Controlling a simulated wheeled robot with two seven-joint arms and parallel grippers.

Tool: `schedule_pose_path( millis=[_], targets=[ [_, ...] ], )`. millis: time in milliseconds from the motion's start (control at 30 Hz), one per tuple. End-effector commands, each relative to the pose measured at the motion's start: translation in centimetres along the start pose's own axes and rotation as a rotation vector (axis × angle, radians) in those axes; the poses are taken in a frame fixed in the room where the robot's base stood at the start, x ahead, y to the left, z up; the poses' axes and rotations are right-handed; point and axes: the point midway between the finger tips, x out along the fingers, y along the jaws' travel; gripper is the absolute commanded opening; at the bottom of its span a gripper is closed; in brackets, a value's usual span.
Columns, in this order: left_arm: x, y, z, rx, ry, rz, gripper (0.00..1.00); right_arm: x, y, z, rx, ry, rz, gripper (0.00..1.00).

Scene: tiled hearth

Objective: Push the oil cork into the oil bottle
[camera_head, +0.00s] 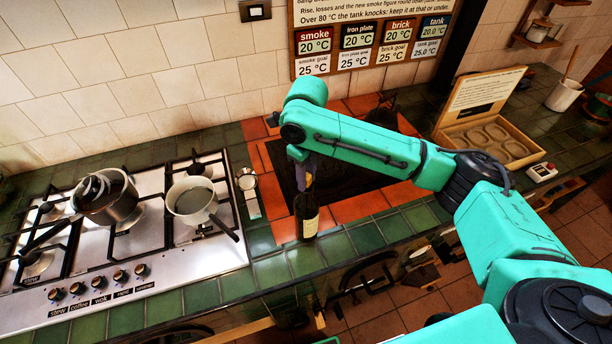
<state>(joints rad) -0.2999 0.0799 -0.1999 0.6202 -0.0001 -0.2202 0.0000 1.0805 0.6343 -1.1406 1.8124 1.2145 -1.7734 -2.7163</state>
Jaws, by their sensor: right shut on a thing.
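The oil bottle (307,214), dark with a pale label, stands upright on the green tiles at the front edge of the orange-tiled hearth. My right gripper (307,182) is directly over the bottle's mouth, pointing down, shut on the oil cork. The cork is small and mostly hidden by the fingers; only a yellowish bit shows. I cannot tell whether the cork touches the bottle's neck. My left gripper is not in view.
A small scale-like item (248,190) stands left of the bottle. An open wooden box (490,140) is at right.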

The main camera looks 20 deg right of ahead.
Motion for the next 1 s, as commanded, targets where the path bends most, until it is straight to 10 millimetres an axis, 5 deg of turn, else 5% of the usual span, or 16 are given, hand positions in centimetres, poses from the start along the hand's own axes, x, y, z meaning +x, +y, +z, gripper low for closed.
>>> schedule_pose_path(
  millis=[1000],
  targets=[
    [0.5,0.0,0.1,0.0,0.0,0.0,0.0,1.2,0.0,0.0,0.0,0.001,0.0,0.0]
  ],
)
